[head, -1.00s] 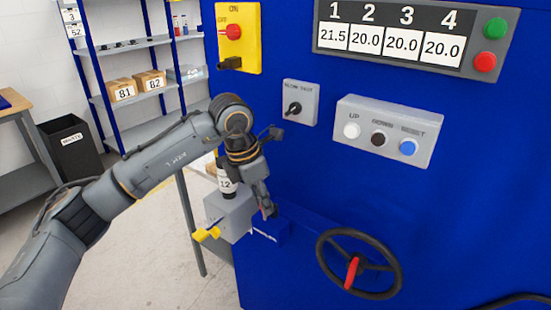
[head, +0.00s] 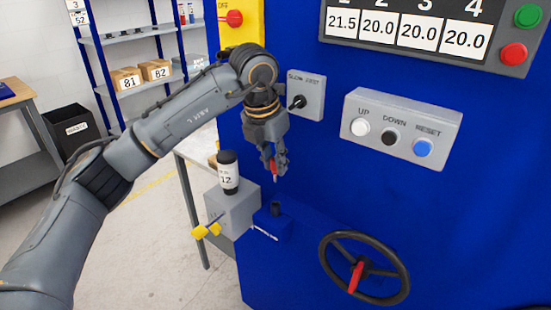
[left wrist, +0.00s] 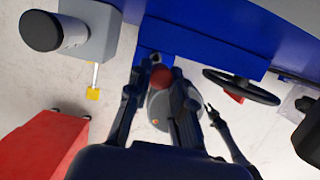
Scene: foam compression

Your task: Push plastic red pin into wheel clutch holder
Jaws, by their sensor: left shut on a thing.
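My left gripper (head: 273,164) is shut on the red pin (head: 274,172), which hangs upright below its fingertips. In the left wrist view the red pin (left wrist: 162,75) shows between the two fingers. The wheel clutch holder (head: 277,208), a short dark socket on a blue block, sits below the pin, with a visible gap between them. In the left wrist view it is mostly hidden beside the pin. The black handwheel (head: 329,252) with a red handle is to the right. In the left wrist view, what looks like my right gripper (left wrist: 211,113) is small and unclear.
A grey box (head: 238,212) with a black-capped cylinder (head: 228,172) on top and yellow-ended parts stands left of the holder. The blue machine front (head: 310,170) rises behind, with a button box (head: 402,128) and a knob panel (head: 300,97).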

